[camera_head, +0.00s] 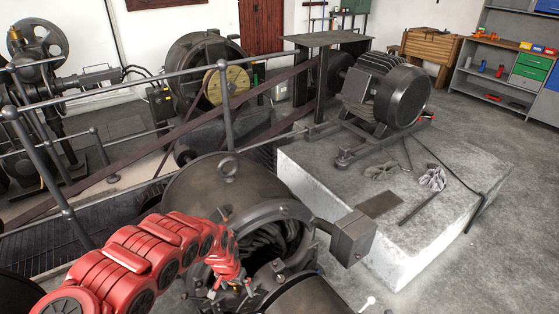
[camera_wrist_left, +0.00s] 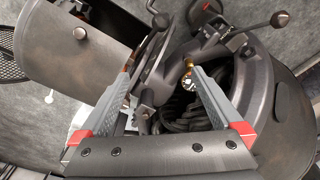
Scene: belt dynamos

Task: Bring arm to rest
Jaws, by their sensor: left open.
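My red left arm (camera_head: 130,255) comes in from the lower left and reaches over the near dynamo (camera_head: 215,190). My left gripper (camera_head: 238,284) is at the dynamo's open end. In the left wrist view the gripper (camera_wrist_left: 160,78) has its two grey fingers spread apart, with nothing held between them. Beyond the fingers are the dark windings (camera_wrist_left: 180,108), a brass fitting (camera_wrist_left: 188,65) and black-knobbed levers. The wrist view does not clearly show whether the fingertips touch any part. My right gripper is not in view.
A metal railing (camera_head: 150,75) and a long belt (camera_head: 130,175) run behind the near dynamo. A concrete plinth (camera_head: 380,245) to the right carries a second machine (camera_head: 395,90), crumpled gloves (camera_head: 432,178) and a dark bar. Open floor (camera_head: 480,270) lies at lower right.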

